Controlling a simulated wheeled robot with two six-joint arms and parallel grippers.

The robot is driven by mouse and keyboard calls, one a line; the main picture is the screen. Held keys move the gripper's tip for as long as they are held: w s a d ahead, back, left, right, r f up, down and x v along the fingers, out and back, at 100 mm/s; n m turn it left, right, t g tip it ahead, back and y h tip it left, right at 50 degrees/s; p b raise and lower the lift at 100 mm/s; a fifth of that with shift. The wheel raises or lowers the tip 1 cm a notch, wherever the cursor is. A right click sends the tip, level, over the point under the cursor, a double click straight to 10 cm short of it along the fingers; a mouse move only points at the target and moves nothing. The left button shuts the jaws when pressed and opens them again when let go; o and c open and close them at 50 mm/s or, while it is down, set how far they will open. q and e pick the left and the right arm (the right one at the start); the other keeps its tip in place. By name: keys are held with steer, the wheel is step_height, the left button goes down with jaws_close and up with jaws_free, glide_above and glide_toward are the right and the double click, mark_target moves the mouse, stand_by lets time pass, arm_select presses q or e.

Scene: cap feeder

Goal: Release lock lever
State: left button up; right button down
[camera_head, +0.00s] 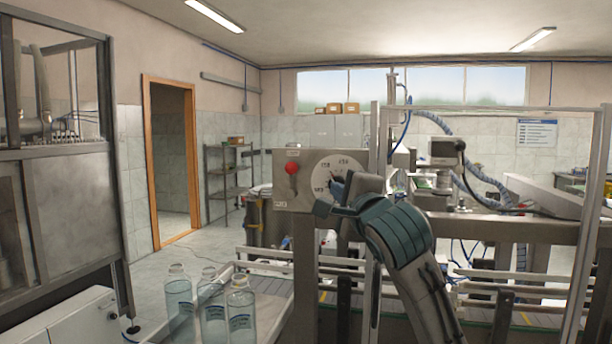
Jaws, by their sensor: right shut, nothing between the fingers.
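The lock lever (292,181) has a red round knob and sits at the left of a grey control panel (283,215). A round white dial (326,170) with numbers is on the same panel, to the right of the lever. My right gripper (327,204) is in front of the panel, at the dial's lower edge, to the right of and lower than the lever. It is shut and empty, apart from the lever in the picture. Whether it touches the panel or dial I cannot tell. My right arm hides the panel's lower right part. My left gripper is not in view.
Several clear bottles (213,308) with blue labels stand at the lower left, near the conveyor rails (265,268). A metal machine frame (590,225) rises at the right. A grey cabinet (65,190) stands at the far left. Open floor (180,262) leads to the doorway.

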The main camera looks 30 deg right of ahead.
steer(key=p, duration=0.5)
glide_toward(298, 168)
steer(key=d, duration=0.1)
steer(key=w+d, duration=0.2)
steer(key=d, duration=0.1)
steer(key=shift+f, duration=0.1)
steer(key=w, duration=0.1)
steer(key=w+a+p, duration=0.1)
steer(key=w, duration=0.1)
steer(key=shift+a, duration=0.15)
steer(key=shift+w+a+r+p, duration=0.25)
steer(key=shift+w+a+p, duration=0.15)
steer(key=shift+p, duration=0.1)
steer(key=shift+d, duration=0.1)
